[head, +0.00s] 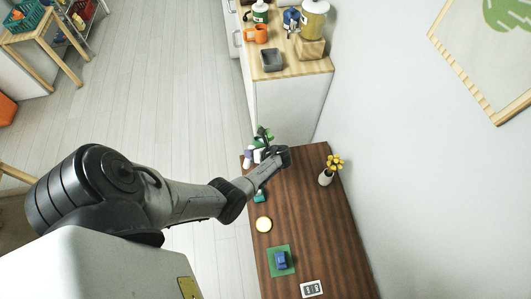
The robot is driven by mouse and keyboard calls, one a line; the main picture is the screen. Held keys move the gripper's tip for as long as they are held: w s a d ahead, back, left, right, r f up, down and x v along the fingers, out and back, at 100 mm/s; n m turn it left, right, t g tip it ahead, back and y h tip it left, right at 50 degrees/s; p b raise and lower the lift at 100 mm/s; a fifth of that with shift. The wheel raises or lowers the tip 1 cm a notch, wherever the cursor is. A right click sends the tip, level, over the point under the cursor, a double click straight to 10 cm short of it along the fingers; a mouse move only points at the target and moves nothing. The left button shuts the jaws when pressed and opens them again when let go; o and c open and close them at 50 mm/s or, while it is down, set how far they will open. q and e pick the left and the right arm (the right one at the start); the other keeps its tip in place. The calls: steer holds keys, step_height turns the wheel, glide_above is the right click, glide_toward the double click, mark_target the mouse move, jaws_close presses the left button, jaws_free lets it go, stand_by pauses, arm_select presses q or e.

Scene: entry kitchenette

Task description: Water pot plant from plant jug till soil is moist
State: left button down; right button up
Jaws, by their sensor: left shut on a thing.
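My left arm comes in from the left, and its gripper (262,156) is over the far left corner of the dark wooden table (310,200). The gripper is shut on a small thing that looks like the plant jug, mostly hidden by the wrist. A green and dark shape (264,134), perhaps the plant's leaves or part of the jug, shows just beyond the fingers. A white and purple piece (250,156) shows at the fingers' left. They overlap, so I cannot tell pot from jug clearly. The soil is not visible. My right gripper is not in view.
Beyond stands a counter with an orange mug (257,34) and grey container (272,60).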

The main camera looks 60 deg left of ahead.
mark_target(252, 147)
arm_select(q)
steer(key=shift+w+a+r+p, duration=0.2)
steer(key=shift+r+p, duration=0.15)
steer(key=shift+r, duration=0.15)
steer(key=shift+m, duration=0.3)
steer(key=shift+g, duration=0.3)
steer(key=shift+r, duration=0.1)
steer(key=shift+w, duration=0.1)
steer(key=shift+r, duration=0.15)
steer(key=shift+w+a+r+h+p, duration=0.2)
steer(key=shift+w+r+h+p, duration=0.1)
steer(key=shift+r+p, duration=0.1)
steer(key=shift+w+r+m+g, duration=0.15)
steer(key=shift+r+m+g, duration=0.05)
steer(key=shift+m+g, duration=0.2)
stand_by(0.5)
